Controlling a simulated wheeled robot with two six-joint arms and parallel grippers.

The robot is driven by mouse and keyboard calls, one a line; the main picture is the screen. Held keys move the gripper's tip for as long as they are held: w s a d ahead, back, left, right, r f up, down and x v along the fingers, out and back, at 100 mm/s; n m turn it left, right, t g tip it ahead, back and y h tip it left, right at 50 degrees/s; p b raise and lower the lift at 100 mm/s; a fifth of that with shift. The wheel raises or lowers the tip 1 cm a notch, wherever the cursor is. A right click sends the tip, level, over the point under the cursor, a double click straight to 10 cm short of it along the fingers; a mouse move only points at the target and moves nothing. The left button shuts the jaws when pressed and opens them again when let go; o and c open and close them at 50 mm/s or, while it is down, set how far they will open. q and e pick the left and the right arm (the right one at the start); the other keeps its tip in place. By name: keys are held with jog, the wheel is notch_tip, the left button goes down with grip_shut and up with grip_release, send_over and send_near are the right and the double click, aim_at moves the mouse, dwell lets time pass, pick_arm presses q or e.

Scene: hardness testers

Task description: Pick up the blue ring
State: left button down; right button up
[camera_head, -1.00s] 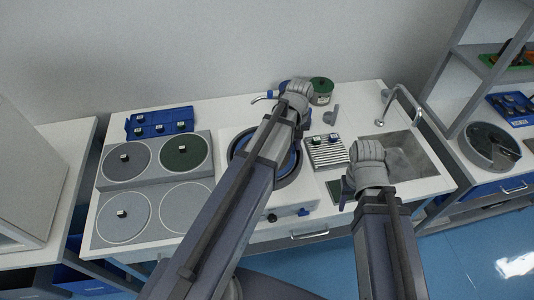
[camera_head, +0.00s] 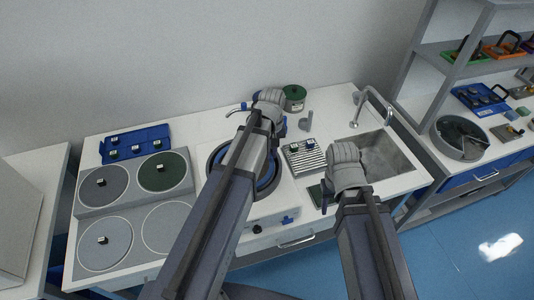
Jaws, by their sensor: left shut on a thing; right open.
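The blue ring (camera_head: 277,174) shows as a dark blue arc on the round polisher in the middle of the bench. My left forearm covers much of it. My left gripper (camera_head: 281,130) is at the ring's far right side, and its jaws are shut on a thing. The wrist hides the grip, but the ring is the thing closest to it. My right gripper (camera_head: 325,196) is open and empty, low over the bench between the polisher and the sink.
A slotted grey block (camera_head: 304,160) with small samples lies right of the polisher. A green-lidded can (camera_head: 294,97) stands behind. A sink (camera_head: 388,158) with a tap (camera_head: 372,98) is at right. Grey discs (camera_head: 104,188) and a blue tray (camera_head: 135,142) are at left.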

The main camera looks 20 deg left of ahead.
notch_tip(320, 180, up, 10)
jog(key=p, duration=0.9)
jog(key=shift+f, duration=0.25)
jog(key=shift+f, duration=0.1)
